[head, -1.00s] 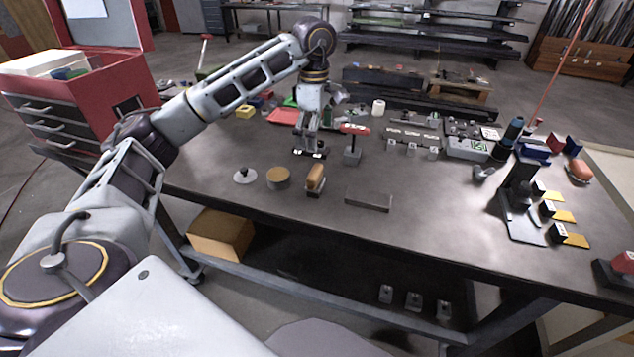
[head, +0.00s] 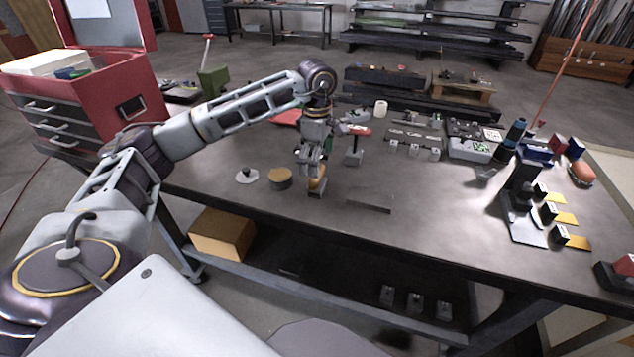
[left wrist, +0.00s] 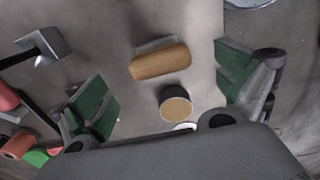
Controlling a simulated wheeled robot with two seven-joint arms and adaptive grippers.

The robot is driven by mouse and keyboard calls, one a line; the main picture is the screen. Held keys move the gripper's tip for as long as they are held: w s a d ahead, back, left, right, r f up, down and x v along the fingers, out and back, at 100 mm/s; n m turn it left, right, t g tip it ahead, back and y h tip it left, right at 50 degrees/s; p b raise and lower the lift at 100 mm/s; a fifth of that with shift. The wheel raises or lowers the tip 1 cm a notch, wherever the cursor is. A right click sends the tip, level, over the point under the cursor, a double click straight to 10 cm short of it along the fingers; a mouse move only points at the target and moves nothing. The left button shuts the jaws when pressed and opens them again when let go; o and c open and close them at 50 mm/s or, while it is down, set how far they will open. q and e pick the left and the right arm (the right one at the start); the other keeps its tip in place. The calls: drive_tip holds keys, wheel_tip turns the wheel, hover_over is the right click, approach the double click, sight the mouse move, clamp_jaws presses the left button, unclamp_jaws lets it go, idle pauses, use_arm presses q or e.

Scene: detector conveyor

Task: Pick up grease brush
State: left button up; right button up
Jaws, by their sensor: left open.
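The left wrist view shows the gripper (left wrist: 168,92) with green-padded fingers spread wide and nothing between the pads. The brush's lower part is mostly hidden from above. My right gripper is not in view.
A flat grey bar (head: 368,203) lies to the right.

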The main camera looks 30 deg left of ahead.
use_arm(q)
drive_tip(key=shift+f, duration=0.35)
drive_tip(key=shift+f+p, duration=0.35)
drive_tip(key=shift+f, duration=2.25)
drive_tip(key=c, duration=1.1)
drive_tip(key=shift+c, duration=0.2)
drive_tip(key=shift+r, duration=0.15)
drive_tip(key=shift+r+b, duration=0.3)
drive_tip(key=shift+r, duration=4.55)
